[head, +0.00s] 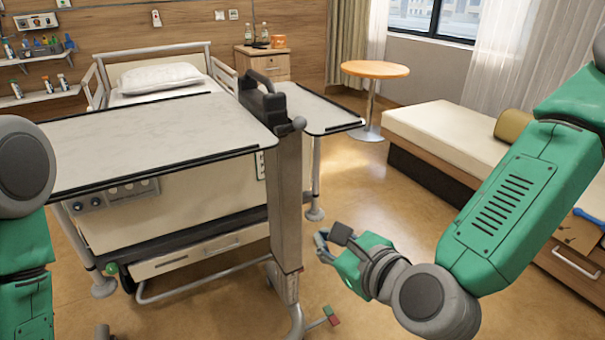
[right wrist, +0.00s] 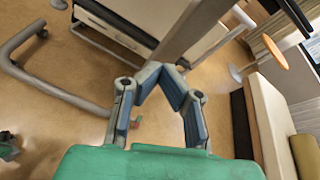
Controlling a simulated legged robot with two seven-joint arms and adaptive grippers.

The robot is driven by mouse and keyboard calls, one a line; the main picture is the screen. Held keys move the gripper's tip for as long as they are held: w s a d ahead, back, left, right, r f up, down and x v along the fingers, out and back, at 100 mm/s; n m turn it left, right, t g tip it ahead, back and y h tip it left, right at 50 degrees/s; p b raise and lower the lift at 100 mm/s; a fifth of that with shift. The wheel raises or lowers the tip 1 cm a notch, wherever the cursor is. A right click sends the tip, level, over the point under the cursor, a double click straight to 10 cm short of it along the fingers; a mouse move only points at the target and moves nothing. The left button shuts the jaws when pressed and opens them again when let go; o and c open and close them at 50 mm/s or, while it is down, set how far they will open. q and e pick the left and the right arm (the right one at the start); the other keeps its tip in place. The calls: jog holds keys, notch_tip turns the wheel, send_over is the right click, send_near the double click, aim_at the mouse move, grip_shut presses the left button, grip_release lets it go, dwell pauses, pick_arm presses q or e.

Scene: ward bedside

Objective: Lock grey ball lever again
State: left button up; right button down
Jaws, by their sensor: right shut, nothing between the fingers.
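The grey ball lever (head: 299,123) sits near the top of the grey column (head: 285,200) of the overbed table, on its right side. My right gripper (head: 328,238) is below and to the right of the ball, apart from it, beside the lower column in the head view. In the right wrist view its fingertips (right wrist: 163,71) meet with nothing between them. The column also shows in the right wrist view (right wrist: 193,30), beyond the fingertips; the ball cannot be made out there. My left arm shows at the left edge, but its gripper is out of view.
The large tabletop (head: 150,135) lies left of the column, a smaller leaf (head: 315,108) right of it. The bed (head: 165,78) stands behind. A couch (head: 440,130) and round table (head: 374,70) stand right. A red-and-green pedal (head: 331,315) is at the base.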

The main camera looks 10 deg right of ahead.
notch_tip(320, 180, up, 8)
jog(key=w+m+t+b, duration=0.1)
jog(key=w+m+t, duration=0.2)
jog(key=m, duration=0.4)
jog(key=b, duration=0.2)
send_near(293, 126)
jog(key=w+a+f, duration=0.2)
jog(key=w+f, duration=0.2)
jog(key=w, duration=0.1)
jog(key=shift+w+r+h, duration=0.3)
jog(key=shift+w+r, duration=0.05)
jog(key=shift+r, duration=0.45)
